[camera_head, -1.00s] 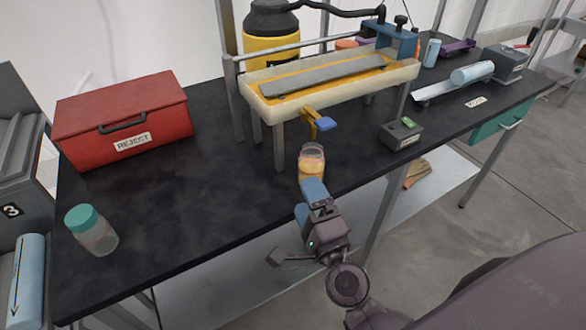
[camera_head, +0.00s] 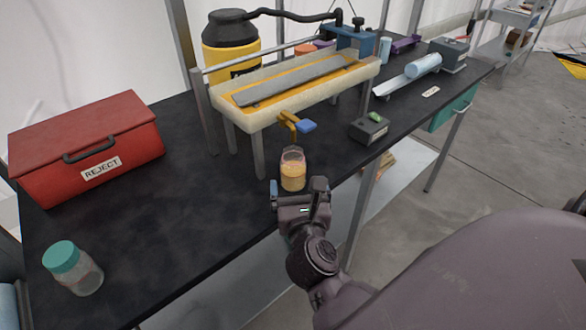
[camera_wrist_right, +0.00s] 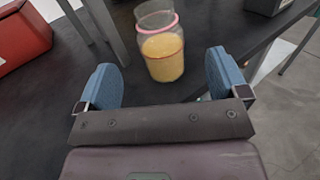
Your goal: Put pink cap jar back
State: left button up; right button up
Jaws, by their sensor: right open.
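A clear jar with a pink rim and yellow-orange contents (camera_head: 292,172) stands upright on the black table near its front edge, below the tap of the raised trough. It also shows in the right wrist view (camera_wrist_right: 162,52), ahead of and between the blue finger pads. My right gripper (camera_head: 298,190) is open and empty, just in front of the jar; I see no contact. The fingers also show in the right wrist view (camera_wrist_right: 165,80). A second jar with a teal cap (camera_head: 73,268) stands at the table's left front. My left gripper is out of view.
A red REJECT box (camera_head: 85,145) sits at the left of the table. The yellow trough on legs (camera_head: 295,95) stands behind the jar. A small grey box with a green button (camera_head: 370,127) is right of the jar. The table between the teal-capped jar and the trough is clear.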

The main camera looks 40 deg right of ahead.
aim_at(294, 164)
jog(key=shift+x, duration=3.85)
jog(key=c, duration=1.1)
jog(key=shift+c, duration=0.2)
jog(key=shift+r, duration=0.35)
jog(key=shift+r+p, duration=0.45)
jog(key=shift+r, duration=0.05)
jog(key=s+d, duration=0.1)
jog(key=s, duration=1.7)
jog(key=shift+b, duration=0.35)
